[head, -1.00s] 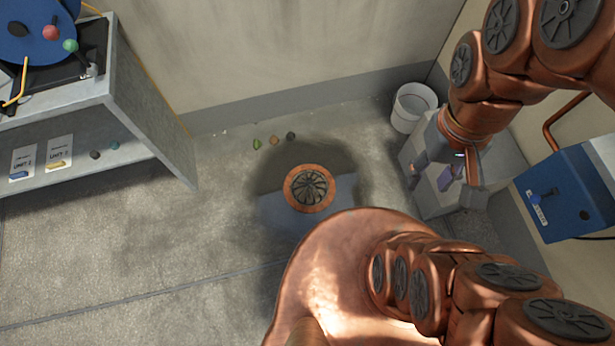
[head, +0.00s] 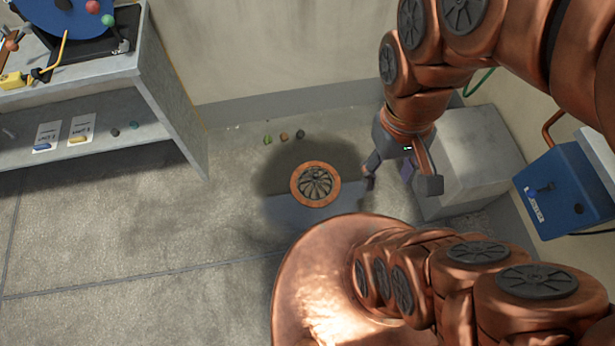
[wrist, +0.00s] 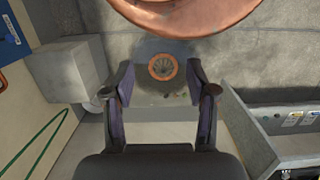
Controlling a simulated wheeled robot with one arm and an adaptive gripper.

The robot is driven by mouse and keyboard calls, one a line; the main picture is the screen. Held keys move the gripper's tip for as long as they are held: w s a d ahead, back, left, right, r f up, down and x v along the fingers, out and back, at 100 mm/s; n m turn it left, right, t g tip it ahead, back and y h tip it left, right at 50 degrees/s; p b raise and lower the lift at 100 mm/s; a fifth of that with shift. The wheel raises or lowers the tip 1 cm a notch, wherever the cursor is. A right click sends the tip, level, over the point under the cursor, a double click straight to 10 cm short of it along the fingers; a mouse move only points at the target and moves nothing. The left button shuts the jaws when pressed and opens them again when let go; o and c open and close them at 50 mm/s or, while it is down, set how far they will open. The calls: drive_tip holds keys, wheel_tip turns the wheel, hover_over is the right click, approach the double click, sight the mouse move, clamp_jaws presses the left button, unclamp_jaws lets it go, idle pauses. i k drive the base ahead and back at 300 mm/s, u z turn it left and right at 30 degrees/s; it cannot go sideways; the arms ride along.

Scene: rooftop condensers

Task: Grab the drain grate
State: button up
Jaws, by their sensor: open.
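The drain grate (head: 316,183) is a dark round ribbed disc inside a copper-coloured ring, lying in the floor on a dark damp patch. In the wrist view the drain grate (wrist: 162,67) shows between and beyond my fingers. My gripper (head: 403,185) is open and empty, above the floor to the right of the grate in the head view. In the wrist view my gripper (wrist: 162,82) has its two fingers spread wide, apart from the grate.
A grey shelf unit (head: 170,95) with labelled cards stands at left. Several small pebbles (head: 284,136) lie behind the grate. A pale block (head: 475,150) and a blue box (head: 565,192) are at right. The floor at left is clear.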

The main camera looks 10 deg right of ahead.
sight(315, 176)
drive_tip(key=z, duration=0.15)
drive_tip(key=k, duration=0.35)
drive_tip(key=u, duration=1.4)
